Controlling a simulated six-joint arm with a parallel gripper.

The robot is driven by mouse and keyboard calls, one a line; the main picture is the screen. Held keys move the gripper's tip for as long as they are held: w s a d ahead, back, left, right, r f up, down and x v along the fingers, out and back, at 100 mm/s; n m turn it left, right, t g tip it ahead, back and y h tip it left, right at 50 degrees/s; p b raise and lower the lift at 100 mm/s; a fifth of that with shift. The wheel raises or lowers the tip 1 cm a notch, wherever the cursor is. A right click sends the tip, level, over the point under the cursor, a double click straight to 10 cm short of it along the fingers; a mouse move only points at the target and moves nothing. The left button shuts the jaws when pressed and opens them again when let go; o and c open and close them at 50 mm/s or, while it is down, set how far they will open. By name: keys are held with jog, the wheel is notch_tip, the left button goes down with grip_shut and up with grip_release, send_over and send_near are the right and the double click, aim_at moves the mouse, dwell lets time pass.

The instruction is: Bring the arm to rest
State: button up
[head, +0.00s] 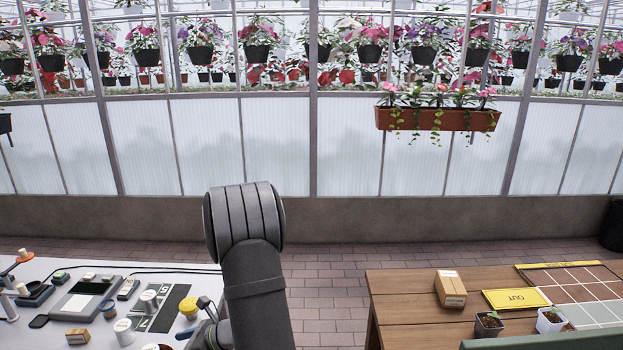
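My arm rises from the bottom edge in the middle of the head view, with its dark grey rounded joint at the top in front of the far wall. My gripper cannot be made out; the lower part of the arm runs out of the picture. A grey and black part beside the arm at the bottom is too partly covered to identify. Whether anything is held does not show.
A white table (130,266) at left holds a yellow-topped jar (188,308), white-lidded jars and small devices. A wooden table (405,290) at right holds a cardboard box (450,289), a yellow OUT sign (516,299) and seedling pots. Brick floor (325,290) lies between.

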aim_at(155, 350)
jog(key=v, duration=0.5)
jog(key=x, duration=1.1)
jog(key=shift+a+f, duration=0.2)
jog(key=shift+a, duration=0.1)
jog(key=shift+a+r, duration=0.2)
jog(key=shift+r, duration=0.1)
jog(key=r, duration=0.4)
jog(key=shift+w+d, duration=0.1)
jog(key=shift+d, duration=0.15)
jog(key=w+a+r+v, duration=0.1)
jog(key=w+r+v, duration=0.1)
jog(key=v, duration=1.1)
jog(key=w+a+f+m+t, duration=0.15)
jog(key=w+a, duration=0.35)
jog(key=a, duration=0.5)
jog(key=w+a+m+t, duration=0.1)
jog(key=w+a+t, duration=0.1)
jog(key=w+a, duration=0.5)
jog(key=s+a+m+t, duration=0.1)
jog(key=a, duration=1)
jog(key=s+a+m+t+h, duration=0.1)
jog(key=s+a, duration=0.1)
jog(key=a, duration=0.9)
jog(key=shift+s+r+m, duration=0.2)
jog(key=shift+s+m, duration=0.05)
jog(key=shift+m, duration=0.1)
jog(key=shift+t, duration=0.25)
